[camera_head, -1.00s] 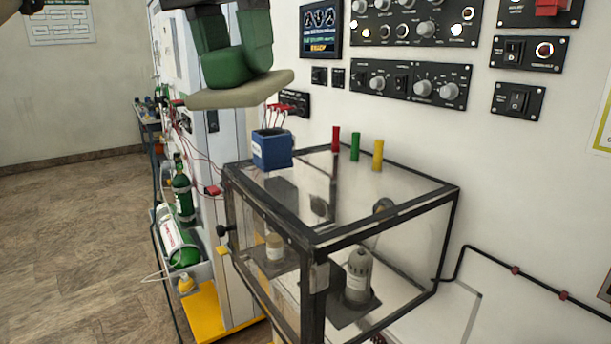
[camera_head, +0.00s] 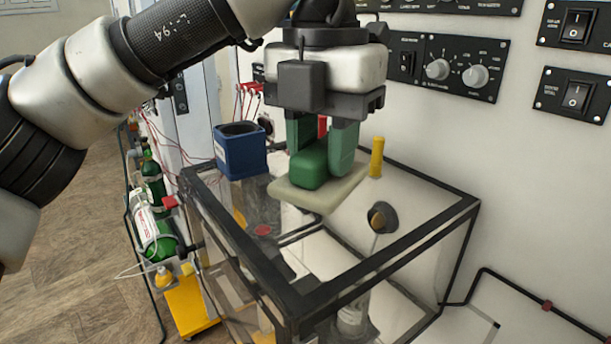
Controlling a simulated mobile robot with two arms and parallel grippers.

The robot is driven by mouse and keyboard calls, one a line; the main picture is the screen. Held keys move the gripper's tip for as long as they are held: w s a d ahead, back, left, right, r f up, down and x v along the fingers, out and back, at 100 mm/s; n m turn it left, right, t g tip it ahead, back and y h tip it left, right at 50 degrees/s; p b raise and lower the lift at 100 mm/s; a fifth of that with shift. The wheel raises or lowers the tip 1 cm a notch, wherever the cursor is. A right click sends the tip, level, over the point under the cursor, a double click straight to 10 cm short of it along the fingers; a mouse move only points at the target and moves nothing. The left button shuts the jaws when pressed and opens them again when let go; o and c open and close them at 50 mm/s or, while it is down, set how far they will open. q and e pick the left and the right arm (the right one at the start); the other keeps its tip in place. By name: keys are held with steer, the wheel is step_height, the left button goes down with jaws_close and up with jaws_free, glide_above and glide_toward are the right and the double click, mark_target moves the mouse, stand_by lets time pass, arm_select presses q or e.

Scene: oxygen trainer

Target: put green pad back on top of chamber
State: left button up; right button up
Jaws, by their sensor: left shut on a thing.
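The green pad (camera_head: 309,172) is a green block on a flat beige plate. My left gripper (camera_head: 322,160) points down, with its two green fingers shut on the block from both sides. The pad is over the top of the chamber (camera_head: 245,258), a clear box with a black frame. The plate looks roughly level and above the chamber's top. I cannot tell how wide the gap is. The pad and fingers hide part of the chamber's back edge. My right gripper is not in view.
A blue open-topped box (camera_head: 240,155) stands at the chamber's back left corner. A yellow peg (camera_head: 377,157) stands behind the pad, and a red peg is mostly hidden by my fingers. Switch panels (camera_head: 445,66) line the wall behind.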

mark_target(308, 220)
arm_select(q)
steer(key=shift+w+a+f, duration=0.7)
steer(key=shift+w+f, duration=0.15)
steer(key=shift+w, duration=0.05)
step_height(308, 220, down, 3)
steer(key=shift+s+f+p, duration=0.1)
steer(key=shift+s+p, duration=0.05)
steer(key=shift+p, duration=0.65)
steer(key=shift+f, duration=0.45)
steer(key=o, duration=0.6)
steer(key=shift+r, duration=0.1)
steer(key=shift+c, duration=0.2)
steer(key=shift+o, duration=1.5)
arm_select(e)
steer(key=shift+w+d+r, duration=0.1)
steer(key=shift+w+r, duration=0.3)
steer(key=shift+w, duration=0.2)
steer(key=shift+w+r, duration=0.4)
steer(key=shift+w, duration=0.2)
